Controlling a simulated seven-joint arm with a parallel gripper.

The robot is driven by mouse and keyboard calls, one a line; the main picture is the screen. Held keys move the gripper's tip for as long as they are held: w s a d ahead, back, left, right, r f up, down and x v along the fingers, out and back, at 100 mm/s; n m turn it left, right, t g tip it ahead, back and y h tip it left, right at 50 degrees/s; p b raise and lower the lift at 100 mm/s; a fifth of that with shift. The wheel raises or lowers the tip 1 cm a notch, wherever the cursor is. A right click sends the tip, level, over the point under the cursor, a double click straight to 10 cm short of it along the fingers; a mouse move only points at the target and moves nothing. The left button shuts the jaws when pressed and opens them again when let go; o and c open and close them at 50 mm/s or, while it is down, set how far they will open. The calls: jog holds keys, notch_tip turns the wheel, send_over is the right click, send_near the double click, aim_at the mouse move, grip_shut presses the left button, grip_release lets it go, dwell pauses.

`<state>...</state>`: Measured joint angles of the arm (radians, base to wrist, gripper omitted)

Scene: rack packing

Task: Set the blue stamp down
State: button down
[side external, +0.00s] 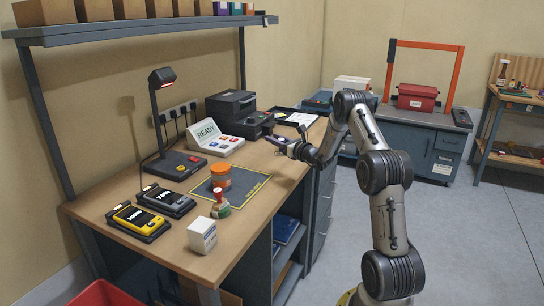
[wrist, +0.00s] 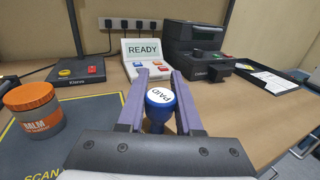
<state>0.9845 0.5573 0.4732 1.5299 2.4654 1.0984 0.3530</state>
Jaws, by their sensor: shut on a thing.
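The blue stamp (wrist: 160,108) stands between my gripper's two purple fingers in the wrist view, its round white top marked PAID facing the camera. My gripper (wrist: 158,73) is shut on it. In the side view my gripper (side external: 281,143) is over the right part of the wooden bench (side external: 262,158), right of the READY terminal. The stamp is too small there to make out clearly. Its lower end is hidden in the wrist view, so I cannot tell whether it touches the bench.
The orange-lidded jar (side external: 221,176) stands on the dark scan mat (side external: 247,184), near another stamp (side external: 220,206) and a white box (side external: 202,235). The READY terminal (side external: 213,138), printer (side external: 235,108) and paper tray (side external: 285,116) line the back. Bare wood lies around my gripper.

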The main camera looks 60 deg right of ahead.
jog(key=w+d+f, duration=0.2)
jog(key=f, duration=0.1)
jog(key=w+f, duration=0.1)
jog(key=f, duration=0.1)
jog(key=shift+d, duration=0.4)
jog(key=shift+f, duration=1.6)
jog(key=shift+f, duration=0.2)
jog(key=c, duration=0.6)
grip_release()
